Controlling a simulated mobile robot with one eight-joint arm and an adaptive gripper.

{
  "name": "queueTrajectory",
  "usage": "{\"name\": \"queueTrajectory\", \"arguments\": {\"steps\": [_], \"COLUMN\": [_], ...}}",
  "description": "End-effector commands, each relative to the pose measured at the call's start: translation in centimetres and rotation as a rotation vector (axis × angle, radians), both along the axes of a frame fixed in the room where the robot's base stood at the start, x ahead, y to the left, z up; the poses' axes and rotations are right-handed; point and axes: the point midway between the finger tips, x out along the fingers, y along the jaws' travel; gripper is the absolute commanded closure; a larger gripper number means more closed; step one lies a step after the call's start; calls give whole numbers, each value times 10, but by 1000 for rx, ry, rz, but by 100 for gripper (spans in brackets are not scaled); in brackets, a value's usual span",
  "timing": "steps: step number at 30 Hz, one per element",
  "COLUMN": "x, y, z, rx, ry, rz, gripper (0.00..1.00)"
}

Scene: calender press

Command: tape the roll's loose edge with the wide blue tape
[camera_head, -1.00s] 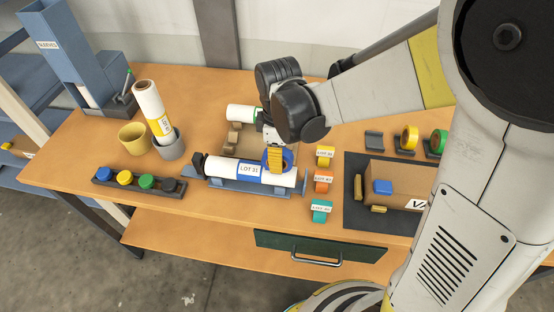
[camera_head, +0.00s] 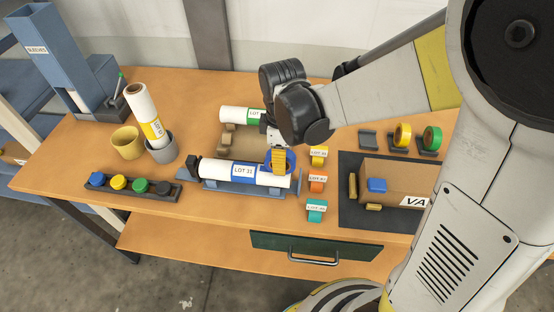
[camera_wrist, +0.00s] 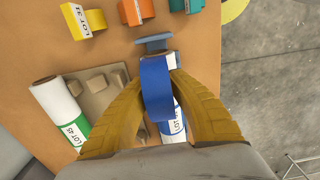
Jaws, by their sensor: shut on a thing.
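My gripper (camera_head: 278,160) has yellow fingers, shut on a wide blue tape roll (camera_head: 291,158). The tape stands on edge between the fingertips in the wrist view (camera_wrist: 155,85). It is at the right end of a white roll (camera_head: 215,168) with a blue LOT 31 label (camera_head: 243,171). That roll lies level in a blue-grey cradle (camera_head: 225,187). In the wrist view the tape and fingers cover much of the roll (camera_wrist: 172,132). I cannot tell whether the tape touches it. The roll's loose edge cannot be made out.
Behind lies a white roll with a green label (camera_head: 235,113). Yellow (camera_head: 318,160), orange (camera_head: 317,184) and teal (camera_head: 315,214) tapes stand to the right. A carton (camera_head: 395,183) sits on a dark mat. A grey pot (camera_head: 163,150) holds another roll at left.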

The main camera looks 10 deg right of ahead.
Motion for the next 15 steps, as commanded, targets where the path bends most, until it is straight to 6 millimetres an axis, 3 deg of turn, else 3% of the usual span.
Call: {"name": "queueTrajectory", "arguments": {"steps": [15], "x": [-2], "y": [-6], "z": [-1], "rx": [1], "ry": [0], "rz": [1], "gripper": [100]}}
